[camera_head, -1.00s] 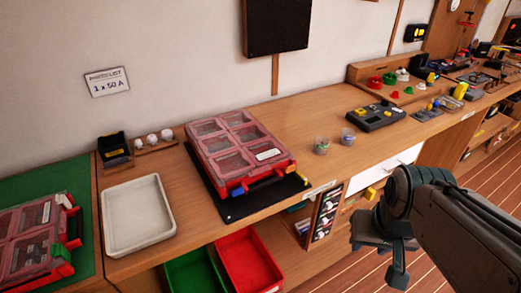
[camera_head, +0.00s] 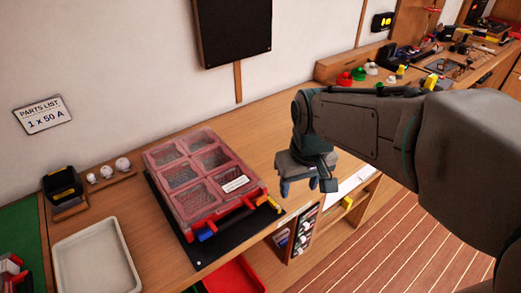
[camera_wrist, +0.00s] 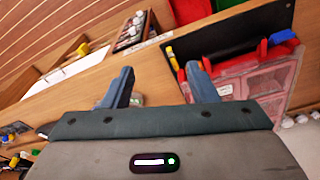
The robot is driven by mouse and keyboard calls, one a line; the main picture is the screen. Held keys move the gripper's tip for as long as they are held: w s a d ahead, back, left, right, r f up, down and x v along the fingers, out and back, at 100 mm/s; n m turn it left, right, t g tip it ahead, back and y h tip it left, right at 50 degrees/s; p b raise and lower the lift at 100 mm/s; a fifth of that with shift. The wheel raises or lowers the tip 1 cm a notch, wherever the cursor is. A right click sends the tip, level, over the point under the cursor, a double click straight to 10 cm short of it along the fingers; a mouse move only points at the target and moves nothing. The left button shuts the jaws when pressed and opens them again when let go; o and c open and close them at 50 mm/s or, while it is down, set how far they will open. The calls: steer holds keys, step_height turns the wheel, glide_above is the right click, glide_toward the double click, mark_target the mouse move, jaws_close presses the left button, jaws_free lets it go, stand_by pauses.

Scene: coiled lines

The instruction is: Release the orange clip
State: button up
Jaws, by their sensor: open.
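A red parts case (camera_head: 200,178) with a clear, divided lid lies closed on a black mat (camera_head: 188,243) on the bench. The blue clip (camera_wrist: 283,37) shows at upper right.
A white tray (camera_head: 98,262) stands left of the case. Behind it are a black-and-yellow box (camera_head: 62,186) and white knobs (camera_head: 106,170). A red bin (camera_head: 235,275) sits below the bench edge. My arm hides part of the bench at right.

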mark_target(262, 197)
steer(key=w+a+r+n+g+p, duration=0.1)
steer(key=w+a+r+n+p, duration=0.25)
steer(key=w+a, duration=0.35)
steer(key=f, duration=0.4)
steer(key=f+p, duration=0.1)
steer(key=f, duration=0.4)
steer(key=s+f+p, duration=0.1)
steer(key=f, duration=0.3)
steer(key=shift+a+f, duration=0.35)
steer(key=shift+a, duration=0.05)
steer(key=c, duration=1)
